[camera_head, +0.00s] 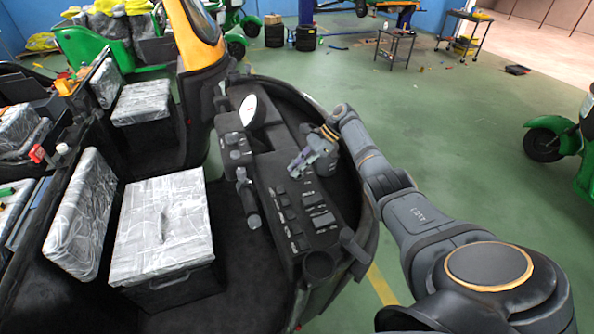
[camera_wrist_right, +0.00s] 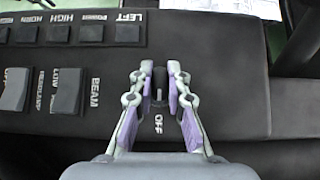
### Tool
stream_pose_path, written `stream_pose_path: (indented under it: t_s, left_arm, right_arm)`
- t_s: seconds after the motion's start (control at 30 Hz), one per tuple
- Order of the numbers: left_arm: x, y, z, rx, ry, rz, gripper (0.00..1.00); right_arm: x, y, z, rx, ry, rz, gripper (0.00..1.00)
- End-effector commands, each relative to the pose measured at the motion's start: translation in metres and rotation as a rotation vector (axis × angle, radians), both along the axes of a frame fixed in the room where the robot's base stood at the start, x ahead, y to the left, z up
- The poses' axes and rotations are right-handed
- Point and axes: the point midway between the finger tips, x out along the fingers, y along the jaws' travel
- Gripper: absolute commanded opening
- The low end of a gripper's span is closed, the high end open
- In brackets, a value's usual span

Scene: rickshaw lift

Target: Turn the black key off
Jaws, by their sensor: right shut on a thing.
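The black key (camera_wrist_right: 159,86) stands in the dark dashboard panel (camera_wrist_right: 232,85) above the printed word OFF in the right wrist view. My right gripper (camera_wrist_right: 160,78) has its purple-padded fingers on both sides of the key and is shut on it. In the head view my right gripper (camera_head: 297,168) reaches down to the panel from the right and hides the key there. My left gripper is in neither view.
Rocker switches (camera_wrist_right: 67,93) and small buttons (camera_wrist_right: 91,27) lie left of the key. A wrapped seat box (camera_head: 163,230) stands at left. The green floor (camera_head: 455,140) at right is mostly open.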

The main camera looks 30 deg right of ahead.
Motion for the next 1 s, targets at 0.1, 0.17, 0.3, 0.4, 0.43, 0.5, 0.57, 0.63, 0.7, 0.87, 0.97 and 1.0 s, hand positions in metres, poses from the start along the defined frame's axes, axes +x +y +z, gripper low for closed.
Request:
stream_pose_path:
  t_s: [0.1, 0.17, 0.3, 0.4, 0.43, 0.5, 0.57, 0.63, 0.7, 0.87, 0.97, 1.0]
  left_arm:
    - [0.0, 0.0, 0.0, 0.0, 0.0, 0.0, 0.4]
    - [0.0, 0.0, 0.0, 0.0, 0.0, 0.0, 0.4]
    - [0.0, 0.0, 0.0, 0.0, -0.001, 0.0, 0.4]
    - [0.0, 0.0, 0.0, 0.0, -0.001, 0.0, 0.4]
    - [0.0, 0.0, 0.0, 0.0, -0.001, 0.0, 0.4]
    - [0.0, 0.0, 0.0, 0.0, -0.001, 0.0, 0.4]
    - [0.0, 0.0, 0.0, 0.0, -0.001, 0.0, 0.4]
    - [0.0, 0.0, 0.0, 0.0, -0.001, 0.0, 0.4]
    - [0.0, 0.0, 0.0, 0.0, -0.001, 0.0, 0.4]
    - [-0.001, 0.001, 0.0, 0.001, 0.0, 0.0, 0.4]
    - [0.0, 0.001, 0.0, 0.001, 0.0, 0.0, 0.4]
    - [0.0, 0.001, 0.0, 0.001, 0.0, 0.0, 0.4]
  right_arm:
    - [0.001, 0.0, 0.002, 0.0, -0.006, 0.004, 0.0]
    - [0.001, 0.0, 0.002, -0.001, -0.006, 0.004, 0.0]
    - [0.001, 0.0, 0.002, -0.001, -0.006, 0.004, 0.0]
    - [0.001, 0.0, 0.003, -0.001, -0.006, 0.004, 0.19]
    - [0.001, 0.0, 0.002, -0.001, -0.006, 0.004, 0.23]
    - [0.001, 0.0, 0.002, -0.001, -0.005, 0.004, 0.33]
    - [0.001, 0.0, 0.002, -0.001, -0.004, 0.003, 0.38]
    - [0.001, 0.0, 0.001, -0.001, -0.003, 0.003, 0.38]
    - [0.001, 0.0, 0.001, -0.001, -0.003, 0.003, 0.38]
    - [0.0, -0.002, 0.002, -0.001, -0.002, 0.002, 0.38]
    - [-0.001, -0.01, 0.011, -0.002, -0.004, 0.001, 0.38]
    - [-0.002, -0.016, 0.017, -0.002, -0.004, 0.001, 0.38]
